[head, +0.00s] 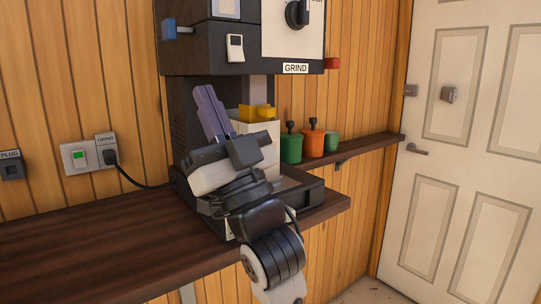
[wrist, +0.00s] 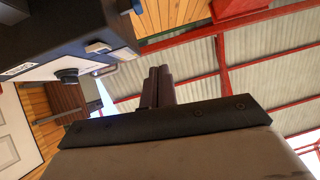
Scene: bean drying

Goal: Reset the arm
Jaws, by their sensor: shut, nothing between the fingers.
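My gripper (head: 205,92) points up and slightly left in the head view, in front of the lower part of a dark machine labelled GRIND (head: 208,45). Its two fingers are together with nothing between them. They also show closed in the wrist view (wrist: 159,70), pointing towards the roof. My arm rises from the bottom of the head view and hides part of the machine's base. A white container with a yellow top (head: 257,113) stands just right of my fingers; I cannot tell whether they touch.
The machine stands on a dark wooden counter (head: 90,245), clear at left. Green and orange canisters (head: 312,144) sit on a narrow shelf at right. A wall outlet (head: 78,156) with a plugged black cord is at left. A white door (head: 470,150) is at far right.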

